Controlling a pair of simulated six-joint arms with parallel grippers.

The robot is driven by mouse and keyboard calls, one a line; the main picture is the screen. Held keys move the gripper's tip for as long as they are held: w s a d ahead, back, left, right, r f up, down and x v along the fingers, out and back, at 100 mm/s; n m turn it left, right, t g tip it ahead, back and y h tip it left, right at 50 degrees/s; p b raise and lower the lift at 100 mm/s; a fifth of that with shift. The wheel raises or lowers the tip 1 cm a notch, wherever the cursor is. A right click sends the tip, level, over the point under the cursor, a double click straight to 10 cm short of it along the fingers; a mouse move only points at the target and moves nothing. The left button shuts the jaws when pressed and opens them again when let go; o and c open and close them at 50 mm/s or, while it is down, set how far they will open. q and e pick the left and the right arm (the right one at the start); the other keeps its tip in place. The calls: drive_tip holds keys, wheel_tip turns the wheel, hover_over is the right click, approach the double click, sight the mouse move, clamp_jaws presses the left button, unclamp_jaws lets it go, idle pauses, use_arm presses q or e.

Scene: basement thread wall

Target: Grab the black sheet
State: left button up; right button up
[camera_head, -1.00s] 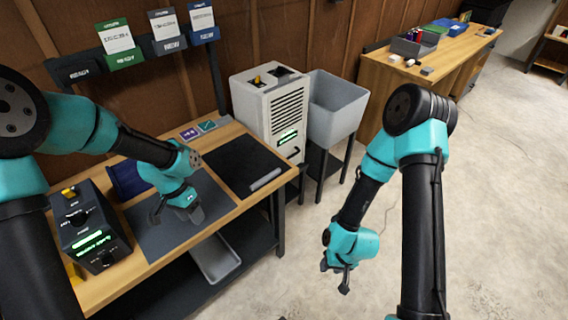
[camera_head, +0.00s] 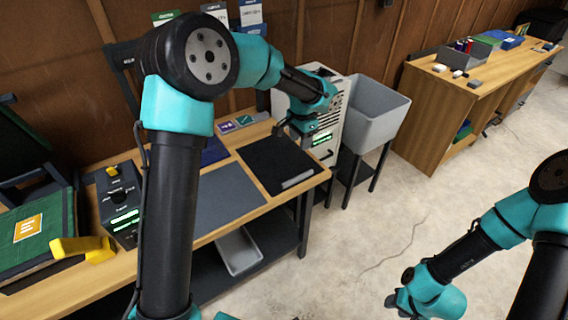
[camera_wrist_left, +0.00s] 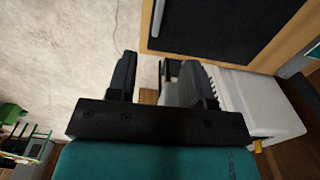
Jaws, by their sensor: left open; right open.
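The black sheet (camera_head: 268,160) lies flat on the right part of the wooden workbench, with a grey bar (camera_head: 297,180) along its front edge. It also shows as a dark panel in the left wrist view (camera_wrist_left: 225,25). My left gripper (camera_head: 288,129) is open and empty, above the sheet's back right corner beside the white machine. In the left wrist view its fingers (camera_wrist_left: 166,78) are apart, with the sheet beyond them. My right gripper (camera_head: 396,304) is open, low over the bare floor at the right, away from the bench.
A white vented machine (camera_head: 326,138) and a grey bin (camera_head: 372,118) stand right of the bench. A grey mat (camera_head: 228,196) lies left of the sheet.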

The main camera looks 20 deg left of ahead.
use_arm(q)
hover_over(298, 177)
wheel_tip(298, 177, down, 12)
drive_tip(key=shift+d+f, duration=0.1)
idle(0.3)
drive_tip(key=shift+f, duration=2.55)
clamp_jaws()
